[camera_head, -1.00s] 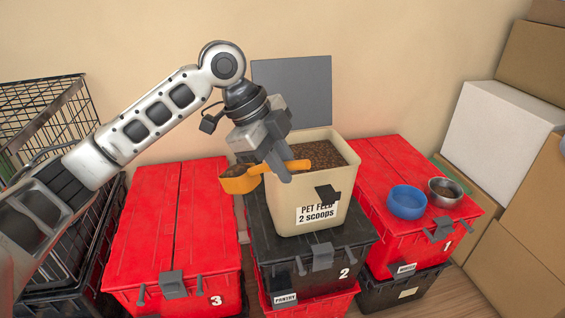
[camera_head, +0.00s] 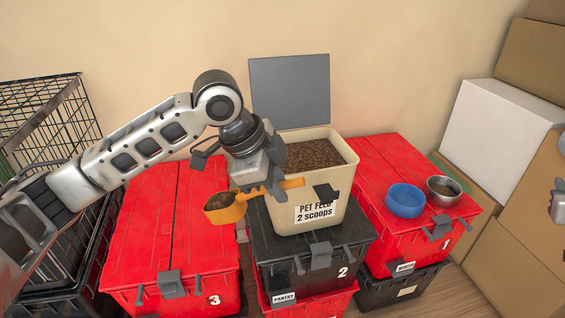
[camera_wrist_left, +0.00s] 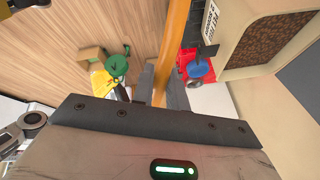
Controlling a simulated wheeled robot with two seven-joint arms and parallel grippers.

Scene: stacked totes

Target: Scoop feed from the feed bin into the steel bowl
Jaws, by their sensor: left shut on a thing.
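My left gripper (camera_head: 277,188) is shut on the handle of an orange scoop (camera_head: 240,202), in front of the feed bin's left side. The scoop's cup hangs to the left, outside the bin, with brown feed in it. The handle also shows in the left wrist view (camera_wrist_left: 177,45). The cream feed bin (camera_head: 335,207), labelled "PET FEED 2 SCOOPS", stands open on the black tote, full of brown pellets. The steel bowl (camera_head: 458,184) sits on the right red tote, brown inside.
A blue bowl (camera_head: 405,201) stands just left of the steel bowl on red tote 1 (camera_head: 385,160). Black tote 2 (camera_head: 290,250) carries the bin; red tote 3 (camera_head: 150,230) is clear on top. A wire crate (camera_head: 70,100) stands left, boxes (camera_head: 500,125) right.

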